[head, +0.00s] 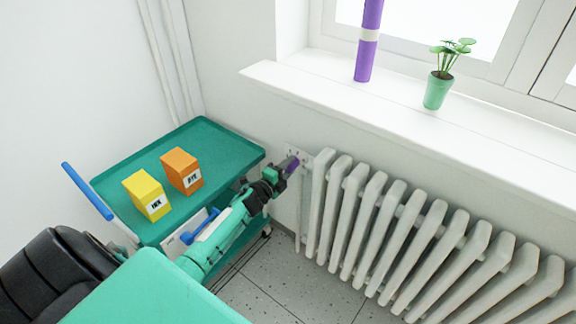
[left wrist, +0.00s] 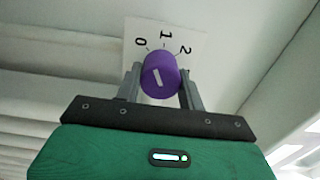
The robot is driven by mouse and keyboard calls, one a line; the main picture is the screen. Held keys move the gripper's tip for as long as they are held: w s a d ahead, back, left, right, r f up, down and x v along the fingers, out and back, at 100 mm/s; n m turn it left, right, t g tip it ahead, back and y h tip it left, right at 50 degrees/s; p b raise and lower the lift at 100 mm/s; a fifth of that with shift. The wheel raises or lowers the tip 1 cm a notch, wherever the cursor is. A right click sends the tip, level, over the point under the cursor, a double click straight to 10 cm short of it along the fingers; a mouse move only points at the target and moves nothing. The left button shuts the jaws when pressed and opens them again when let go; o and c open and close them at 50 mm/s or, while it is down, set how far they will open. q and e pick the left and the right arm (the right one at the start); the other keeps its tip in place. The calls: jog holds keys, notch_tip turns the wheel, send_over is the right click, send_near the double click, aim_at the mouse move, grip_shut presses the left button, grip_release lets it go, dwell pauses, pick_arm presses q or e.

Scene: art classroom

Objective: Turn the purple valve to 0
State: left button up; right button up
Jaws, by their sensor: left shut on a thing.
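The purple valve (head: 292,164) is on a white plate (head: 303,157) on the wall, at the left end of the radiator. In the left wrist view, the round purple valve knob (left wrist: 166,67) has a white mark on its face. The numbers 0, 1 and 2 are on the plate (left wrist: 196,38) behind it. The upper end of the mark leans left, towards the 0. My left gripper (head: 285,170) is shut on the knob, with one finger on each side in the left wrist view (left wrist: 160,86). My right gripper is not in view.
A white radiator (head: 380,215) stands right of the valve, under a windowsill (head: 400,108) with a plant (head: 438,88) and a purple tube (head: 366,45). A green cart (head: 205,137) with a yellow box (head: 147,195) and an orange box (head: 182,170) stands close to my left arm.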

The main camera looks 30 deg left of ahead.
pick_arm(q)
jog(key=shift+n+p, duration=0.85)
jog(key=shift+n, duration=1.45)
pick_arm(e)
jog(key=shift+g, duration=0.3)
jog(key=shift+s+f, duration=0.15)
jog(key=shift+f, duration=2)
pick_arm(q)
jog(key=o, duration=1)
jog(key=shift+s, duration=0.1)
jog(key=shift+s+a+f, duration=0.1)
jog(key=shift+s+a, duration=0.1)
jog(key=shift+s, duration=2.05)
jog(key=shift+s+a, duration=0.15)
jog(key=shift+s, duration=2.15)
jog(key=shift+s+a+f, duration=0.1)
jog(key=shift+s+a, duration=0.1)
jog(key=shift+s, duration=2.05)
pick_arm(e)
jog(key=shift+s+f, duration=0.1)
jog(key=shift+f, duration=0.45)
